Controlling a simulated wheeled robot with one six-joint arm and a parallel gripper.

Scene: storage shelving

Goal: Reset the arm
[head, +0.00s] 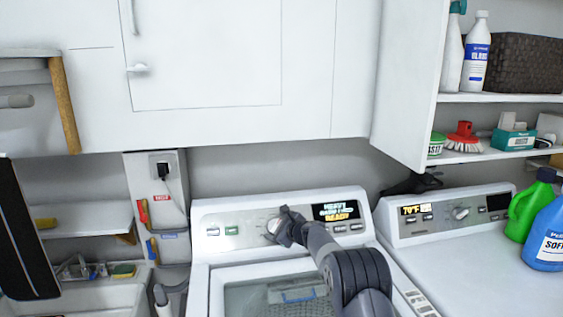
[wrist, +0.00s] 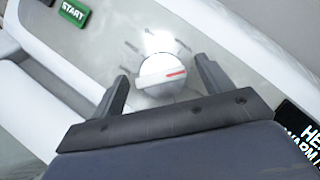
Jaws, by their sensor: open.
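My arm reaches up from the lower right in the head view to the control panel of the left washing machine (head: 250,207). My gripper (head: 283,222) is at the panel's round dial. In the wrist view my gripper (wrist: 163,88) is open, with one finger on each side of the white dial (wrist: 161,75), which has a red pointer mark. The fingers appear apart from the dial. The lit display (head: 339,211) beside it shows text that includes "READY". In the head view the gripper mostly hides the dial.
White cabinets (head: 210,60) hang above the machines, with an open door (head: 410,80) at right. A second machine (head: 450,255) stands to the right with green (head: 528,208) and blue (head: 548,238) bottles on it. A sink (head: 100,295) is at lower left.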

